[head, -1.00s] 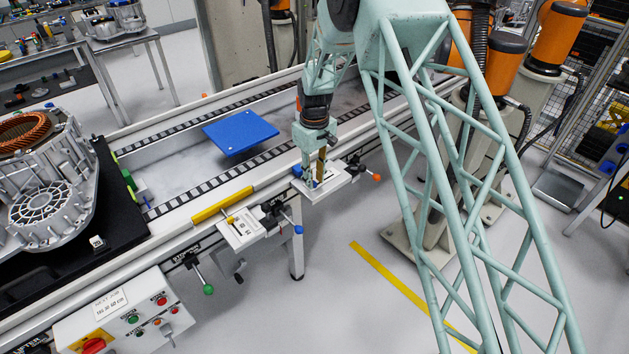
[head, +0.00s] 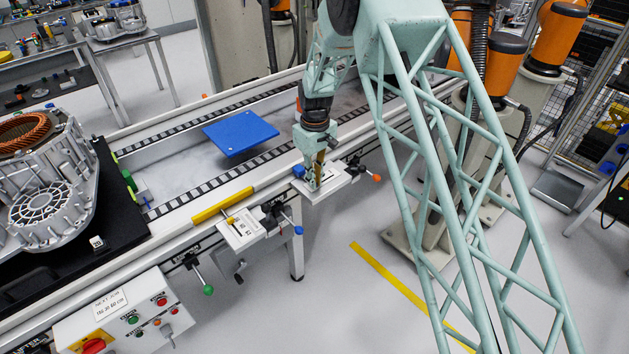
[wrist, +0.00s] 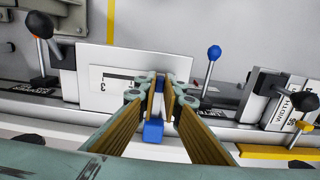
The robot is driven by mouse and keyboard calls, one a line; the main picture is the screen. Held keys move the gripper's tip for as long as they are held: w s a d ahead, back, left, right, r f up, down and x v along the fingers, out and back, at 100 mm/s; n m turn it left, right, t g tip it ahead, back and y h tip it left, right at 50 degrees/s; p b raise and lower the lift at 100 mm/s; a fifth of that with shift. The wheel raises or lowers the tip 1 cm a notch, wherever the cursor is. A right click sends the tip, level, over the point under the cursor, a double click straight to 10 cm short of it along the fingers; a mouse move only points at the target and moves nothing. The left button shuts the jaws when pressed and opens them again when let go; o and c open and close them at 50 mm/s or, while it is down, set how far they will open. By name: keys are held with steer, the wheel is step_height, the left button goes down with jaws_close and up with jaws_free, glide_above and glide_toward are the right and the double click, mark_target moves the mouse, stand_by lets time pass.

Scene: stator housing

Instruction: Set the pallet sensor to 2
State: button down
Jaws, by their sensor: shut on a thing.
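The pallet sensor shows in the wrist view as a white scale plate (wrist: 100,66) with a dark slot and a printed 3 on the left part. A blue block (wrist: 153,131) sits at the plate's rail-side edge, and a bit of blue shows between my fingertips. My gripper (wrist: 160,92) is shut on a small slider part at the slot; the fingers hide most of it and the other scale marks. In the head view my gripper (head: 313,186) stands over the white plate (head: 338,184) at the conveyor's front side, with the blue block (head: 298,170) just left of it.
A blue-knobbed lever (wrist: 213,53) stands close right of my fingers in the wrist view, and a black-knobbed lever (wrist: 40,26) at left. A second white scale plate (head: 240,230) and a yellow bar (head: 222,205) lie left along the rail. A blue pallet (head: 240,132) rests on the conveyor.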

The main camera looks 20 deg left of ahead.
mark_target(325, 181)
steer(key=w+d, duration=0.1)
steer(key=w, duration=0.2)
steer(key=w+d, duration=0.1)
steer(key=shift+w+d, duration=0.15)
steer(key=shift+d, duration=0.15)
steer(key=c, duration=2.7)
jaws_free()
steer(key=shift+c, duration=0.2)
steer(key=shift+r, duration=0.1)
step_height(325, 181, up, 12)
